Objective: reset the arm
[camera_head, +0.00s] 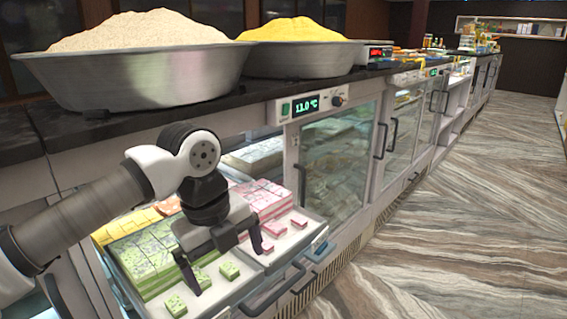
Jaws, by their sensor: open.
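My arm reaches in from the left in the head view. My gripper (226,268) points down over a pulled-out tray (254,284) of sweets at the counter front. Green sweets (146,262) lie stacked under and left of the gripper, with a few loose green pieces beside the left finger. Pink and white sweets (262,201) lie behind and right of it. Whether the fingertips touch the tray or any sweet, I cannot tell. The arm hides part of the tray.
Two wide metal bowls stand on the dark counter, one with pale powder (128,33), one with yellow powder (290,29). A temperature display (306,105) and glass-doored cabinets (338,150) line the counter. The striped floor (460,220) at right is clear.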

